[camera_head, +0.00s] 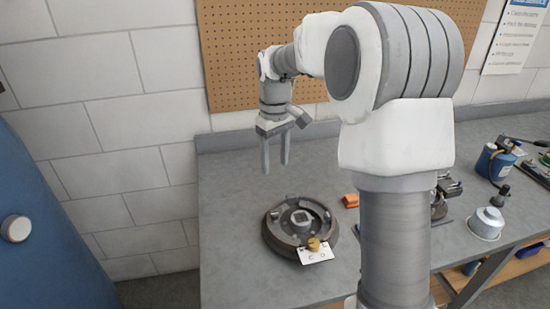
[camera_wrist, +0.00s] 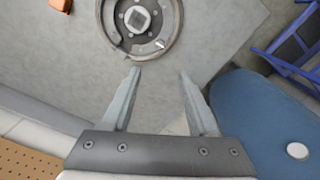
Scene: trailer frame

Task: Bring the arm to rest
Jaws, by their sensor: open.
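My arm rises in front of the workbench in the head view and bends over toward the left. My gripper (camera_head: 275,170) points down above the bench top, behind and a little left of a round brake drum assembly (camera_head: 300,225). In the wrist view my gripper (camera_wrist: 158,75) has its two fingers spread apart with nothing between them. The round assembly also shows in the wrist view (camera_wrist: 139,20), beyond the fingertips and cut off by the top edge. The fingers appear clear of it.
A white card with a brass-coloured piece (camera_head: 315,252) lies at the assembly's front edge. An orange block (camera_head: 350,200), a metal pot (camera_head: 486,223) and a blue canister (camera_head: 494,163) stand to the right. A pegboard wall (camera_head: 240,60) is behind. A blue rounded body (camera_head: 40,230) is at left.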

